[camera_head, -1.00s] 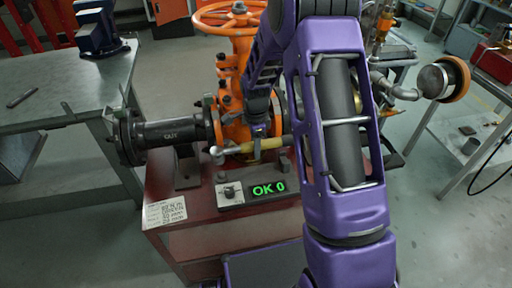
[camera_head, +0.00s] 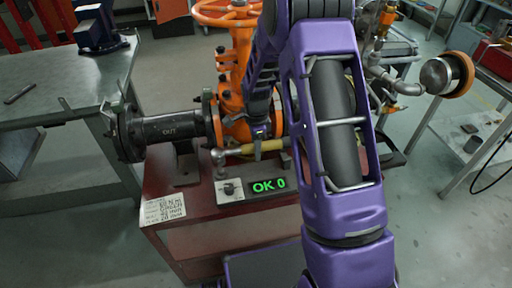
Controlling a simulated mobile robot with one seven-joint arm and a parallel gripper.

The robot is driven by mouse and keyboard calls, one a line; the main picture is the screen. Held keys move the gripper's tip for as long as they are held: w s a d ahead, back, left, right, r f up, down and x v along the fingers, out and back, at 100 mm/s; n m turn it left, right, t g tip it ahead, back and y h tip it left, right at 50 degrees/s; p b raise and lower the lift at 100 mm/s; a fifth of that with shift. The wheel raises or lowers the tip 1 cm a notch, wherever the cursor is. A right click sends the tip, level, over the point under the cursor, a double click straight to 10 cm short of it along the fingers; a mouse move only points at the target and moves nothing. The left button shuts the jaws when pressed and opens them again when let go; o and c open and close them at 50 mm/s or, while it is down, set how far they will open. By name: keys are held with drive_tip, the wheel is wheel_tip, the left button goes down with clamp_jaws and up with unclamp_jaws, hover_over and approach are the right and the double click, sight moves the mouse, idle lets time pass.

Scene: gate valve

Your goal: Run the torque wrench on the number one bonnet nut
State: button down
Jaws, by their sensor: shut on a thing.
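The torque wrench (camera_head: 270,147) has a yellow handle and a metal head at its left end. It lies roughly level across the front of the orange gate valve (camera_head: 237,60). My gripper (camera_head: 262,136) is shut on the wrench near the handle, its jaws pointing down. The wrench head (camera_head: 218,157) is beside the valve's left flange, above the stand top. I cannot tell whether it sits on a nut. The number one bonnet nut cannot be singled out; my arm covers the valve's right side. A display (camera_head: 268,186) reads "OK 0" in green.
The dark red stand (camera_head: 205,240) bears the valve, a knob box (camera_head: 229,190) and a printed card (camera_head: 163,208). A black pipe marked OUT (camera_head: 172,129) runs left. A grey bench (camera_head: 60,90) with a vise is at left; a cart (camera_head: 455,150) is at right.

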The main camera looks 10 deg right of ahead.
drive_tip(key=shift+f+b, duration=1.5)
drive_tip(key=shift+f, duration=0.85)
drive_tip(key=shift+c, duration=2.2)
unclamp_jaws()
drive_tip(key=shift+f, duration=0.1)
wheel_tip(320, 180, up, 18)
drive_tip(key=p, duration=0.2)
drive_tip(key=shift+f+p, duration=0.2)
drive_tip(key=shift+p, duration=0.2)
